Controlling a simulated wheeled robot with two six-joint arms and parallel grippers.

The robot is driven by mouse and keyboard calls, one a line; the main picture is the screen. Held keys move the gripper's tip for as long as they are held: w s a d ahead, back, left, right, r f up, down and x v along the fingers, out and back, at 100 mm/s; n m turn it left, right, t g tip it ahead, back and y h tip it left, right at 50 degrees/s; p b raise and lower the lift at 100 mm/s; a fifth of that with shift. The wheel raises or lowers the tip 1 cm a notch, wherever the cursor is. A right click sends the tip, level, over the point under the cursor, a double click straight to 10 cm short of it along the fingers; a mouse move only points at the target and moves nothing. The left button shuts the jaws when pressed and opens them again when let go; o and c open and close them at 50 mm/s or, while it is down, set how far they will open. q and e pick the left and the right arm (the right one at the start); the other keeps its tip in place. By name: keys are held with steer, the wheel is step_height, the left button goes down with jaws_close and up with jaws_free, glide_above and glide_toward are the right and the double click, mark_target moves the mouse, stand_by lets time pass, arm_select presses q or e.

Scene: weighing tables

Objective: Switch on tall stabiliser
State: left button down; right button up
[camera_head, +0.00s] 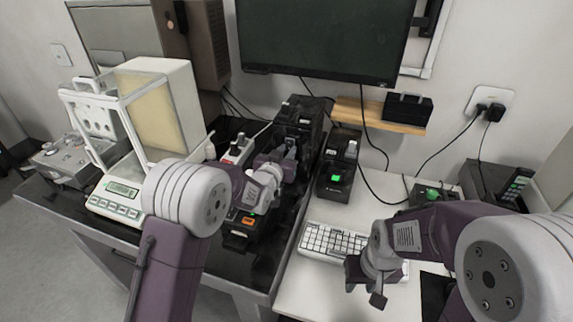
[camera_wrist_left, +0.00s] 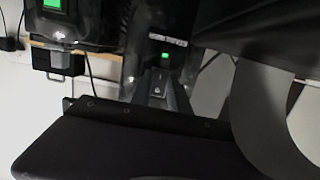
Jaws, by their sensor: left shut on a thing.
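The tall stabiliser, a tall black box (camera_head: 300,112), stands at the back of the dark table. In the left wrist view, a black housing (camera_wrist_left: 160,25) bears a pale label and a small lit green window (camera_wrist_left: 165,55); it looks like the same unit. My left gripper (camera_head: 287,152) reaches its front. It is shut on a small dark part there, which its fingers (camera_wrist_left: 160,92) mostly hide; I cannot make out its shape. My right gripper (camera_head: 365,287) hangs open and empty by the keyboard.
A shorter black unit with a green light (camera_head: 335,178) stands close to the right. A white balance with a glass case (camera_head: 125,195) stands left. A black device with an orange display (camera_head: 247,222) lies under my left arm. A keyboard (camera_head: 335,240) lies on the white table, below a monitor (camera_head: 325,40).

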arm_select(q)
steer(key=shift+b, duration=0.3)
steer(key=c, duration=1.2)
jaws_free()
steer(key=shift+c, duration=0.2)
steer(key=shift+s, duration=0.1)
steer(key=v, duration=0.9)
steer(key=shift+f+b, duration=0.25)
steer(key=shift+b, duration=0.05)
